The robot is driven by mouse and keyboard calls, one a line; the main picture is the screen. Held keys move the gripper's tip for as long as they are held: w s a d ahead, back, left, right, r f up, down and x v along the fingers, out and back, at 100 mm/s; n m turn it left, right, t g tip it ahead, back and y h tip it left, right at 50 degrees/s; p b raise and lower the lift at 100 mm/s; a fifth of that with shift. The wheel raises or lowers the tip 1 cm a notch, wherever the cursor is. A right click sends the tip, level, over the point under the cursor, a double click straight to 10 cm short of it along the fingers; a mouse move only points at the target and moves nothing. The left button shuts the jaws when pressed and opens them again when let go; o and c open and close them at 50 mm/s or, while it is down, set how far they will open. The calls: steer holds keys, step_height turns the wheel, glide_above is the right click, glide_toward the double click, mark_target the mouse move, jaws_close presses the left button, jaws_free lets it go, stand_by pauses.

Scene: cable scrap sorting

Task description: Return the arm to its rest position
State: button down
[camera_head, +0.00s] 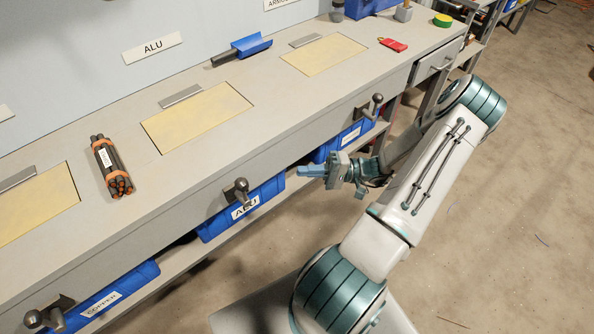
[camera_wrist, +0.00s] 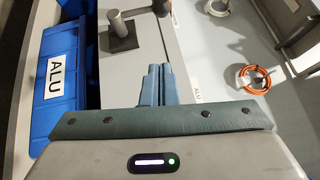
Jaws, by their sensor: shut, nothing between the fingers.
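My gripper (camera_head: 312,171) is in front of the workbench (camera_head: 217,158), beside its front edge and apart from it in the head view. Its blue fingers are together and hold nothing. In the wrist view my gripper (camera_wrist: 157,72) also shows its fingers closed side by side. My arm is folded on the right side of the head view, over the open floor.
Blue bins labelled COPPER (camera_head: 121,293) and ALU (camera_head: 243,209) sit under the bench. Lever handles (camera_head: 240,190) stick out from its front. A cable bundle (camera_head: 110,166), a blue scoop (camera_head: 250,46) and a red object (camera_head: 393,45) lie on top. The floor (camera_head: 530,180) at right is mostly clear.

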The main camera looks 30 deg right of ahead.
stand_by(0.5)
steer(key=s+a+r+n+g+h+p, duration=0.1)
steer(key=s+a+r+h+p, duration=0.1)
steer(key=r+h, duration=0.4)
steer(key=s+a+r+n+g+h+p, duration=0.2)
steer(key=s+a+r+h, duration=0.2)
steer(key=r, duration=0.8)
steer(key=s+a+r+n+g+h+p, duration=0.1)
steer(key=s+a+r+n+h+p, duration=0.1)
steer(key=a+r+h, duration=0.5)
step_height(320, 180, up, 3)
steer(key=shift+s+a+f+g+h, duration=0.2)
steer(key=shift+s+a+g+h, duration=0.3)
steer(key=shift+s, duration=0.3)
